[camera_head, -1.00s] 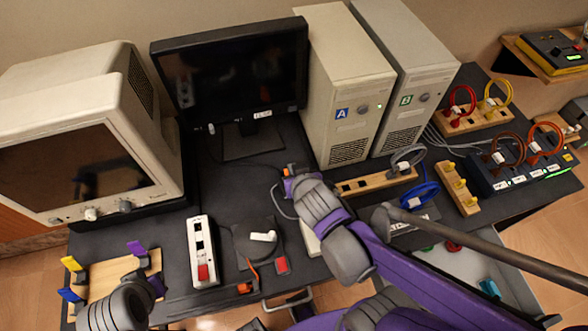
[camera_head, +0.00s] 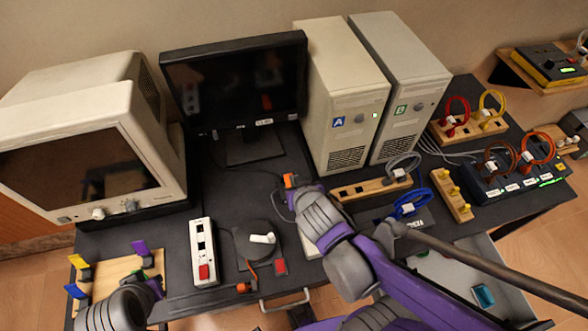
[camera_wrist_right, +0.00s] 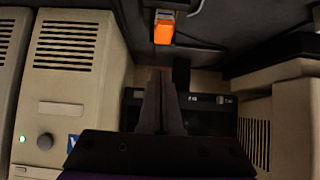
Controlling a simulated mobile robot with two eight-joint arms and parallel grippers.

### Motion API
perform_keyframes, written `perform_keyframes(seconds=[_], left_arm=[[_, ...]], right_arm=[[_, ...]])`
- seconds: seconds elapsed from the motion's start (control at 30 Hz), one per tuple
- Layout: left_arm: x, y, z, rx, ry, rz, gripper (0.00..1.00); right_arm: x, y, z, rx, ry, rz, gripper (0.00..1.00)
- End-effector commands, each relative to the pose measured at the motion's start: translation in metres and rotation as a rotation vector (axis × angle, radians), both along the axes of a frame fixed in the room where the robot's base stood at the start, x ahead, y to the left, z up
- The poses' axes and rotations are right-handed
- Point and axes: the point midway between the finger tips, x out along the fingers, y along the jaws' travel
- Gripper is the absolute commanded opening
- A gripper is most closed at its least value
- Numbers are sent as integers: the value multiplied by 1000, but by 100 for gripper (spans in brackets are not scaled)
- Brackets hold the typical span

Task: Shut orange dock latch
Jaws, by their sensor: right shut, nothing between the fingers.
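An orange latch-like piece (camera_head: 290,181) sits on the dark table near the left tower's lower front corner; a dark cable runs toward it. In the right wrist view, which is upside down, the orange piece (camera_wrist_right: 164,32) is just beyond my right gripper (camera_wrist_right: 160,76), with a visible gap in the picture. The right fingers are together and empty. In the head view my right gripper (camera_head: 298,194) is beside the piece, its fingertips hidden by the wrist. Whether the latch is raised or lowered is unclear. My left gripper (camera_head: 150,284) is at lower left, its fingers not readable.
Two beige towers (camera_head: 350,80) stand behind, beside a black monitor (camera_head: 235,85) and a bulky CRT (camera_head: 80,130). A white switch strip (camera_head: 202,250) and a dial with a white lever (camera_head: 262,238) lie in front. A wooden outlet strip (camera_head: 372,189) is to the right.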

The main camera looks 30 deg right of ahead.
Motion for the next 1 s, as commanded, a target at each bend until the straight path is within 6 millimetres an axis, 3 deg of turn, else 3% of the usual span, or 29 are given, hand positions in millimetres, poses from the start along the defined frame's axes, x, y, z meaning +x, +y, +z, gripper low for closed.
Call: perform_keyframes(seconds=[0.1, 0.33, 1.0], left_arm=[[0, 0, 0, 0, 0, 0, 0], [2, 0, 4, 0, -3, 0, 0], [2, 0, 4, 0, -3, 0, 0]], right_arm=[[-24, 6, -9, -1, 0, 5, 0], [-49, 12, -18, 0, -1, 3, 0], [-53, 13, -20, 0, 0, 0, 0]])
